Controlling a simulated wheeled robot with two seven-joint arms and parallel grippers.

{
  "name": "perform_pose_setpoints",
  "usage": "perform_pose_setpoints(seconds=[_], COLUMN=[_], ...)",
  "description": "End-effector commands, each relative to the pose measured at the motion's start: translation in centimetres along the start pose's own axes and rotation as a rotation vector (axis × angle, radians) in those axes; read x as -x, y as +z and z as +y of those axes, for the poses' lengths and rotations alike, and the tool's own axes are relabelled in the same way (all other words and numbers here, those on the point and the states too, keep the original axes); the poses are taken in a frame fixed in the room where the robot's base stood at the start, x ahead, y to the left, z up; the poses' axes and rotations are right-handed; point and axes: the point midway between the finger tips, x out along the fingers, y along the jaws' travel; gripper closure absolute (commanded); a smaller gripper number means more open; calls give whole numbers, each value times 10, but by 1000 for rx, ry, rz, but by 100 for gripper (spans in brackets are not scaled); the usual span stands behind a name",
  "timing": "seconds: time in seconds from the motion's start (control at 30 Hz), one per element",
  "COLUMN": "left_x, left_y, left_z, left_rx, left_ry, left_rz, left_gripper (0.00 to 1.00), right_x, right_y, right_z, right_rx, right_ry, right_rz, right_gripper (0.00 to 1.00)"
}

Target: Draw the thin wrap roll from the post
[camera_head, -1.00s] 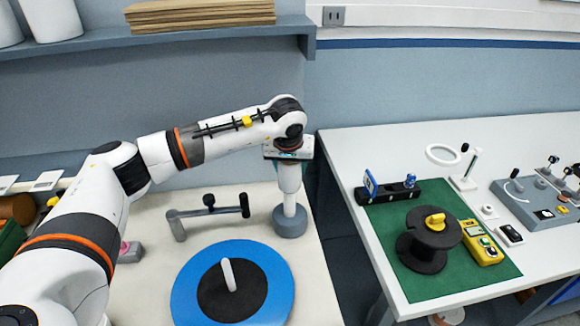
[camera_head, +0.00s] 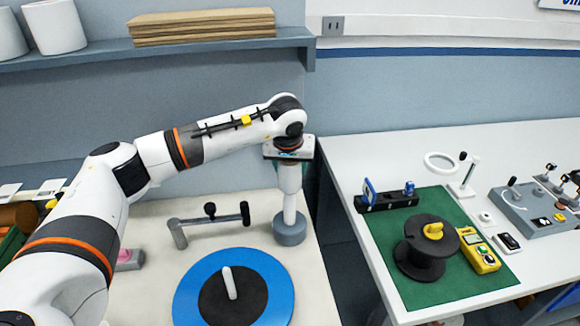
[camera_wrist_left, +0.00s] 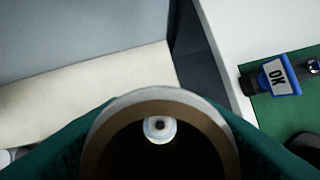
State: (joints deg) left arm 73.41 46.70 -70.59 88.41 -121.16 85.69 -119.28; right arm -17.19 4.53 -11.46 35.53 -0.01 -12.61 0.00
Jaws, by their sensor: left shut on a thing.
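The thin wrap roll (camera_head: 290,178) is a white upright tube on the back bench, seen below my left gripper (camera_head: 289,160). In the left wrist view, the green-padded fingers close on both sides of the roll's pale ring end (camera_wrist_left: 160,97). The post (camera_head: 289,212) is white and narrower, rises from a round grey base and shows below the roll. In the left wrist view, the post's pale tip (camera_wrist_left: 160,129) shows inside the roll's dark bore. The roll is above the base; how much post is inside it is hidden. My right gripper is not in view.
A crank-like grey bar (camera_head: 210,220) stands left of the post, and a blue disc with a white peg (camera_head: 188,290) lies in front. A gap separates the white table (camera_head: 345,150), which carries a black spool (camera_head: 425,250) on a green mat.

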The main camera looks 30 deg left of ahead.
Motion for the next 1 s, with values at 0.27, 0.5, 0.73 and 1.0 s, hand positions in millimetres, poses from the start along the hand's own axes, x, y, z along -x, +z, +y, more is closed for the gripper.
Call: perform_pose_setpoints(seconds=[0.27, 0.5, 0.73, 1.0], left_x=[4, 9, 25, 42], left_y=[2, 4, 11, 17], left_z=[0, 0, 0, 0], left_rx=[0, 0, 0, 0], left_ry=[-1, -1, -1, -1], left_rz=[-1, -2, -3, -1], left_gripper=[73, 73, 73, 73], right_x=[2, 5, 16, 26], right_y=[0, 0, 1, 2], right_z=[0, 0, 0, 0], right_rx=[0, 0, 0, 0], right_ry=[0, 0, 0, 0], right_rz=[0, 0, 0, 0], right_gripper=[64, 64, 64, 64])
